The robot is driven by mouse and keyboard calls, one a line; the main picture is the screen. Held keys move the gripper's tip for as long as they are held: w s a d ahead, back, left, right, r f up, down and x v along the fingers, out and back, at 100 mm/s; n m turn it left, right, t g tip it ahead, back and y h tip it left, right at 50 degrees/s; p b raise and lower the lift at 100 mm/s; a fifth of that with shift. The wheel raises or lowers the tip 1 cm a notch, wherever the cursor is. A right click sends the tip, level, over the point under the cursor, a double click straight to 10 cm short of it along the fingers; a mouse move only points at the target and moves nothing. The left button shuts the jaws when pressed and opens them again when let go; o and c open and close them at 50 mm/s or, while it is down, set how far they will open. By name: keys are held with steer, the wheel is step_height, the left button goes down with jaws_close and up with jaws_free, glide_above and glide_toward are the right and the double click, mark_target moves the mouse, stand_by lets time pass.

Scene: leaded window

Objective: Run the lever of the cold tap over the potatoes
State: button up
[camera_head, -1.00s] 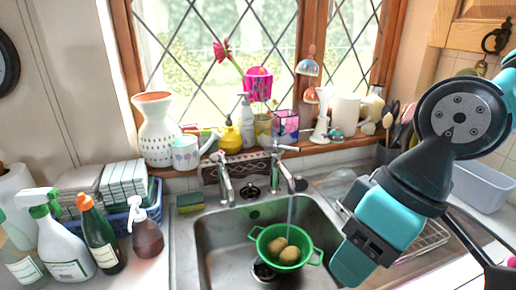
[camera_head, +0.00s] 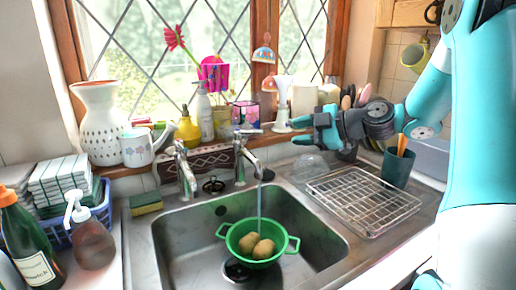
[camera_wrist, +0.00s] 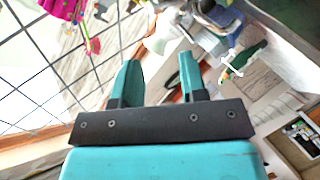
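Two chrome taps stand behind the steel sink: a left tap (camera_head: 184,172) and a right tap (camera_head: 241,163). A thin stream of water runs from the right tap into a green colander (camera_head: 282,238) in the sink. Potatoes (camera_head: 262,249) lie in it. The right tap's lever (camera_head: 250,131) sticks out at its top. My gripper (camera_head: 295,131) is to the right of this lever, with its fingers pointing left towards it and a gap between. In the wrist view my gripper (camera_wrist: 159,58) is open, with nothing held between its fingers.
A wire drying rack (camera_head: 365,203) is on the drainer to the right, with a dark utensil pot (camera_head: 397,168) behind it. A white spray can and pots crowd the sill. A sponge (camera_head: 146,204) lies left of the sink.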

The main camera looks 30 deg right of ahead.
steer(key=d+t, duration=0.1)
steer(key=d, duration=0.3)
steer(key=p, duration=0.6)
glide_toward(258, 133)
steer(key=shift+n+h, duration=0.3)
steer(key=shift+h, duration=0.1)
steer(key=x, duration=0.8)
steer(key=shift+w+a+r, duration=0.2)
steer(key=shift+w, duration=0.2)
steer(key=shift+w+a+f, duration=0.25)
steer(key=shift+w+a, duration=0.05)
steer(key=shift+w, duration=0.3)
jaws_close()
